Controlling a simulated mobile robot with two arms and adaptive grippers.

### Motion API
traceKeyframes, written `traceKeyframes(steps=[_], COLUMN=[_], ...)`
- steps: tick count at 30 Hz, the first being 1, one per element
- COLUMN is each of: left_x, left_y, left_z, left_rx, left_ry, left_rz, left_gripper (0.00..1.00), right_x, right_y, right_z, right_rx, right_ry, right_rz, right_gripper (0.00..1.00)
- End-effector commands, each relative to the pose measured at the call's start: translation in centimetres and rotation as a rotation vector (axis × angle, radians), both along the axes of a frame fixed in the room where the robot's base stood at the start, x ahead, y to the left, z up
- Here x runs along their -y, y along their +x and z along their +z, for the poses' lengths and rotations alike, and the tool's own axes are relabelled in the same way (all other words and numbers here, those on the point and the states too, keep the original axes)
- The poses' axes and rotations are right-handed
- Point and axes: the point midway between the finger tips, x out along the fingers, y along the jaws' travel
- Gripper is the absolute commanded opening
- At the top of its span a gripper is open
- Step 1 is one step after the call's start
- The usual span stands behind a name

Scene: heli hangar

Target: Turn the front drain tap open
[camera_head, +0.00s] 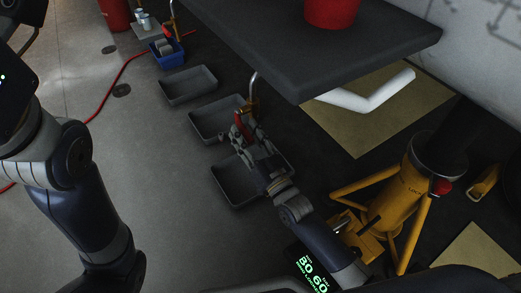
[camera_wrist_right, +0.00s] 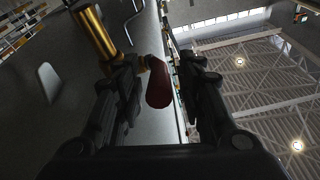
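The front drain tap (camera_head: 250,106) has a brass body below a thin curved grey pipe, in the middle of the head view. Its brass body (camera_wrist_right: 95,35) shows at upper left in the right wrist view. Its red handle (camera_wrist_right: 157,82) lies between the two fingers there. My right gripper (camera_head: 243,132) is at the tap, above the grey trays. In the right wrist view its fingers (camera_wrist_right: 160,90) are apart on both sides of the handle, with narrow gaps, so it looks open. My left arm shows at the left edge, but its gripper is out of view.
Grey trays (camera_head: 188,86) stand on the floor below and behind the tap. A dark platform (camera_head: 375,45) bearing a red container (camera_head: 331,12) overhangs at right. A yellow jack stand (camera_head: 395,205) stands right of my right arm. A blue bin (camera_head: 166,59) is farther back.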

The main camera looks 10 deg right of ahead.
Motion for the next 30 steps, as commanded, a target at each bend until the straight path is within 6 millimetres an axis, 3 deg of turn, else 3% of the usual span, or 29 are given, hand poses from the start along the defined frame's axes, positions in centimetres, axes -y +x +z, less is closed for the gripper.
traceKeyframes(steps=[4, 18, 24, 30], left_x=[0.0, 0.0, 0.0, 0.0], left_y=[0.1, 0.3, 0.3, 0.3], left_z=[0.0, -0.1, -0.1, -0.1], left_rx=[-0.003, -0.006, -0.006, -0.006], left_ry=[0.000, 0.001, 0.001, 0.001], left_rz=[0.000, 0.000, 0.000, 0.000], left_gripper=[0.40, 0.40, 0.40, 0.40], right_x=[1.0, 4.6, 5.3, 5.4], right_y=[-2.4, -11.1, -12.6, -13.0], right_z=[-0.8, -0.6, -0.5, -0.5], right_rx=[-0.006, -0.005, -0.002, -0.001], right_ry=[-0.004, -0.004, -0.003, -0.003], right_rz=[0.000, 0.001, 0.000, 0.000], right_gripper=[0.37, 0.37, 0.37, 0.37])
